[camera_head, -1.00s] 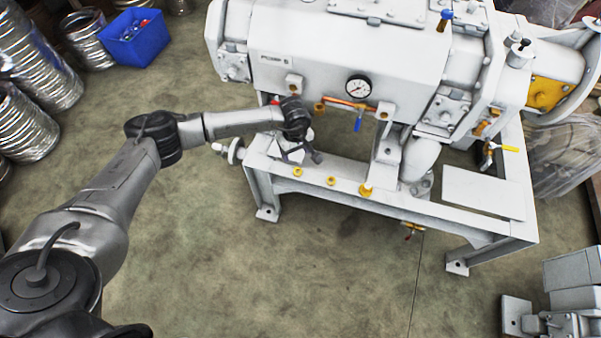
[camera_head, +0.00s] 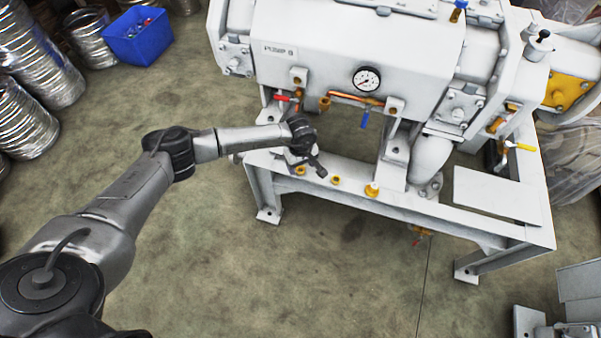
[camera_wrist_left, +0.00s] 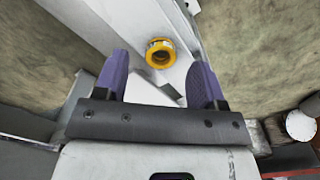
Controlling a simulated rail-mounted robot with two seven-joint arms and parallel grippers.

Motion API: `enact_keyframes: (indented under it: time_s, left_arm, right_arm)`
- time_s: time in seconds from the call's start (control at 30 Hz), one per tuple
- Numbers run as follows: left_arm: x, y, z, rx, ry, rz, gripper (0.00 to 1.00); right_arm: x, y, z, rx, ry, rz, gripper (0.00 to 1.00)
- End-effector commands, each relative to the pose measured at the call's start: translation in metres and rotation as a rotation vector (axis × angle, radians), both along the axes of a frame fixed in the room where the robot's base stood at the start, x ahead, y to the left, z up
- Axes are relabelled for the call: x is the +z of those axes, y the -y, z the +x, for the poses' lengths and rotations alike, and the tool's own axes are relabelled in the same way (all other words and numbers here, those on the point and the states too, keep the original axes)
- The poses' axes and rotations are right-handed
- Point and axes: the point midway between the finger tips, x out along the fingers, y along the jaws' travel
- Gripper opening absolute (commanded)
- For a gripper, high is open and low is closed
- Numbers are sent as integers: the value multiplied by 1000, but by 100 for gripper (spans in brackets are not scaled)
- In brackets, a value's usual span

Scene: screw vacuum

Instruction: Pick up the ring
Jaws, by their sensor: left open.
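Several yellow rings or fittings sit along the top of the white frame beam in the head view: one ring (camera_head: 300,170) at the left, partly beside my gripper, another ring (camera_head: 335,180) in the middle, and a taller yellow fitting (camera_head: 372,190) to the right. My left gripper (camera_head: 318,167) is over the beam near the left and middle rings. In the left wrist view its two purple fingers (camera_wrist_left: 161,75) are spread apart with nothing between them. A yellow ring (camera_wrist_left: 160,53) with a dark hole shows just beyond the fingertips; I cannot tell which one. My right gripper is not in view.
The white pump (camera_head: 345,50) stands behind the beam, with a gauge (camera_head: 367,78), a blue-handled valve (camera_head: 365,119) and a red-handled valve (camera_head: 283,98) close to my left wrist. A blue bin (camera_head: 138,36) is at the back left. The floor in front is clear.

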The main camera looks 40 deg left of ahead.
Motion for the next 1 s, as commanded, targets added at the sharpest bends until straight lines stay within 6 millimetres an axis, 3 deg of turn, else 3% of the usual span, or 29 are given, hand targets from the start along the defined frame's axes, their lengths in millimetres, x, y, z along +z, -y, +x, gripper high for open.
enact_keyframes:
  time_s: [0.03,0.1,0.37,0.93,1.0]
  left_arm:
    - [-13,0,-1,0,-2,1,64]
    - [-19,0,-1,0,-2,1,64]
    - [-19,-1,-1,0,-1,1,64]
    - [-19,-1,-1,0,-1,0,10]
    - [-19,-1,-1,0,-1,0,10]
  right_arm:
    - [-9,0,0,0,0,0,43]
    - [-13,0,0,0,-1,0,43]
    - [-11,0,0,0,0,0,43]
    - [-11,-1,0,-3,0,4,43]
    - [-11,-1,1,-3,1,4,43]
